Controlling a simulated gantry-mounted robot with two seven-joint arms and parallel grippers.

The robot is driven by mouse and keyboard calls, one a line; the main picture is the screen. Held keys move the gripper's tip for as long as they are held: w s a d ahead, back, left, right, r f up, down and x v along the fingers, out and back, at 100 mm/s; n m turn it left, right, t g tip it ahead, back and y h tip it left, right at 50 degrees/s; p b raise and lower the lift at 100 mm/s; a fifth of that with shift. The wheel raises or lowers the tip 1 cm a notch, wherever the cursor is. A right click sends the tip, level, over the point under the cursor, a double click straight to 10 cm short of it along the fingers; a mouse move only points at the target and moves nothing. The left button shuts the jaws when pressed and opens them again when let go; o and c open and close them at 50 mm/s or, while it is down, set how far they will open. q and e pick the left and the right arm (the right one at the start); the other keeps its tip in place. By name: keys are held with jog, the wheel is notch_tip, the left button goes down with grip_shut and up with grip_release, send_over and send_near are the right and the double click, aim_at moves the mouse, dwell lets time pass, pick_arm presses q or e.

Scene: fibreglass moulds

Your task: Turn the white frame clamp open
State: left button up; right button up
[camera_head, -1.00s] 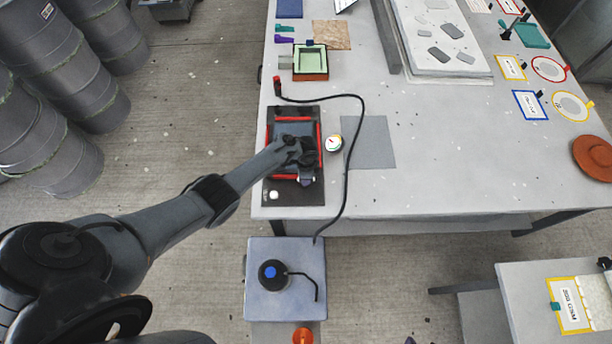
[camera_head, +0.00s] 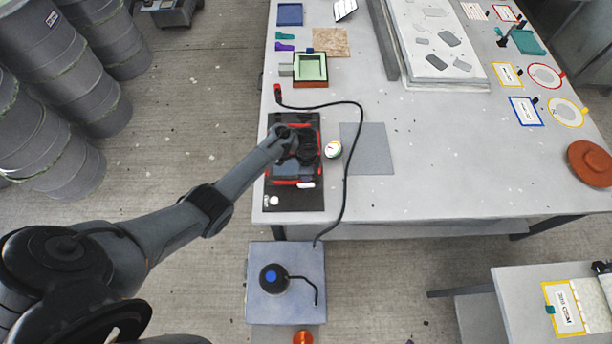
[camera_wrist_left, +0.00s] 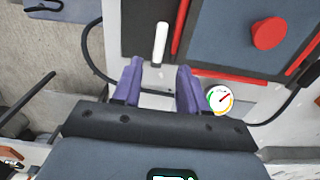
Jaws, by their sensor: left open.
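The white frame clamp (camera_wrist_left: 160,42) is a small white bar at the edge of a red frame on a black board. In the left wrist view it stands just beyond the gap between my fingertips, apart from them. In the head view the white clamp (camera_head: 306,185) shows at the frame's near edge, beside my gripper. My left gripper (camera_wrist_left: 158,78) is open, with two purple fingers and nothing between them. In the head view my wrist covers much of the framed blue-grey panel (camera_head: 284,173). My right gripper is in neither view.
A red knob (camera_wrist_left: 268,33) sits on the panel. A round gauge (camera_head: 333,150) lies right of the board, near a black hose (camera_head: 350,140). A grey sheet (camera_head: 370,150) lies flat beyond it. The table's near edge is close to the board.

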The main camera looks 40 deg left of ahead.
pick_arm(q)
jog(key=shift+r, duration=1.15)
